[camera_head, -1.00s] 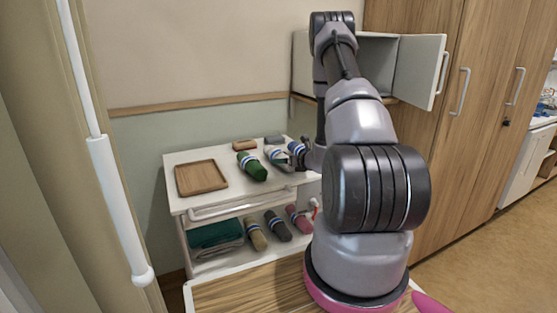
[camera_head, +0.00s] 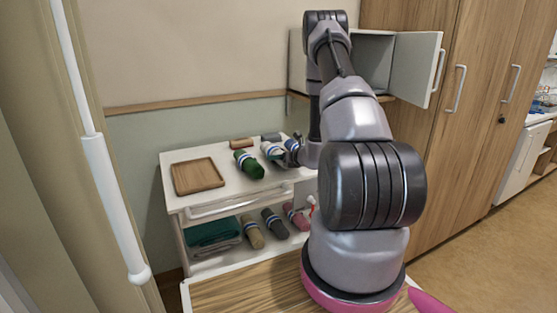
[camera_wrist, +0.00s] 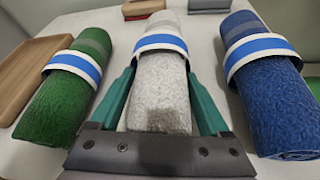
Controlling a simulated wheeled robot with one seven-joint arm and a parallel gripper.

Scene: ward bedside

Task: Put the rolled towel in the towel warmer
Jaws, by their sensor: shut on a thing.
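My gripper (camera_wrist: 162,105) is shut on a white rolled towel (camera_wrist: 161,75) with a blue and white band, one finger on each side of it. In the head view my gripper (camera_head: 285,156) is at the trolley top, partly hidden by my arm. The white towel seems to rest on or just above the surface; I cannot tell which. A green rolled towel (camera_wrist: 70,85) lies to its left and a blue one (camera_wrist: 262,85) to its right. The towel warmer appears to be the pale wall cabinet (camera_head: 372,62), its door (camera_head: 418,68) open, its inside partly hidden by my arm.
A wooden tray (camera_head: 198,176) lies on the left of the white trolley top (camera_head: 215,210). Small brown (camera_head: 240,143) and grey (camera_head: 271,137) items lie at its back. Folded towels (camera_head: 212,232) and several rolled ones are on the shelf below. Wooden wardrobes (camera_head: 480,100) stand right.

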